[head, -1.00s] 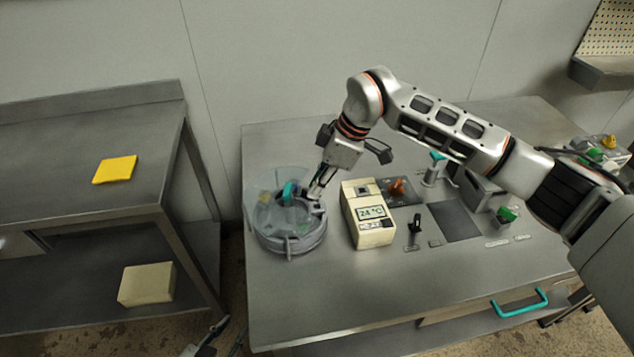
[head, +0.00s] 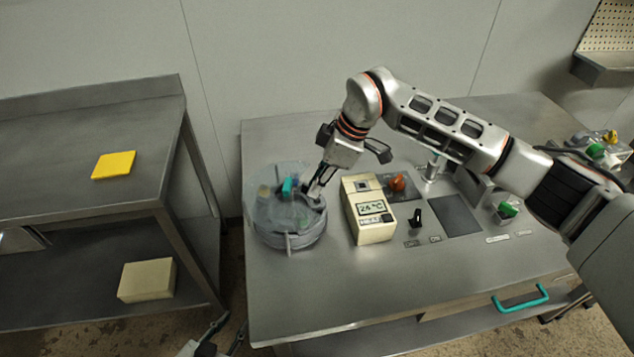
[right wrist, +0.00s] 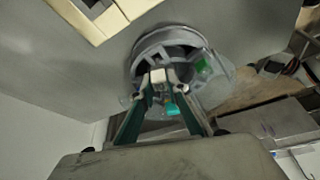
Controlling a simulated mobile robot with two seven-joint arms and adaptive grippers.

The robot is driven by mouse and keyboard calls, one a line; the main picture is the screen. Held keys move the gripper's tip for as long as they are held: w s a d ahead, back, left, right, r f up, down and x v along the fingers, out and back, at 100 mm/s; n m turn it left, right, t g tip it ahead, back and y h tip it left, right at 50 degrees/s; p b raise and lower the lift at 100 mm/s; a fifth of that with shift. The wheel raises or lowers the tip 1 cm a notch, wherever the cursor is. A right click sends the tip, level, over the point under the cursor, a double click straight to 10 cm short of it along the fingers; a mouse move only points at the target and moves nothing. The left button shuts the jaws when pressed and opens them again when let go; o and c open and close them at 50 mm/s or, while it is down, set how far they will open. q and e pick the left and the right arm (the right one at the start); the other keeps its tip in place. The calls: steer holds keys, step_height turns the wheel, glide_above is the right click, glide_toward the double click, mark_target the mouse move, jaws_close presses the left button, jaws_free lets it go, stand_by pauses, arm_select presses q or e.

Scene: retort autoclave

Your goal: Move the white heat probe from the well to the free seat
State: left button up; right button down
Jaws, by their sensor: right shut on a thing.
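My right gripper (head: 314,194) reaches down at the right side of a round grey vessel (head: 290,241) with a clear upper part. In the right wrist view its fingers (right wrist: 160,88) are shut on a small white piece, the white heat probe (right wrist: 157,76), over the vessel (right wrist: 139,57). The probe's lower end is hidden, so I cannot tell whether it is seated. A teal piece (head: 288,187) and a beige piece (head: 264,191) are in the vessel. My left gripper (head: 222,336) is low at the bottom edge, fingers apart.
An orange knob (head: 397,182), a black lever (head: 415,218), a dark pad (head: 454,216) and a green-topped piece (head: 507,209) are right of the block. The table front is clear above a teal drawer handle (head: 521,299). A yellow pad (head: 114,165) lies on the left bench.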

steer(key=shift+f, duration=0.25)
steer(key=shift+f, duration=0.35)
steer(key=shift+f, duration=0.15)
steer(key=shift+f, duration=0.15)
stand_by(0.3)
steer(key=shift+f, duration=0.45)
stand_by(0.3)
steer(key=shift+f, duration=0.1)
stand_by(0.8)
steer(key=c, duration=1.9)
jaws_free()
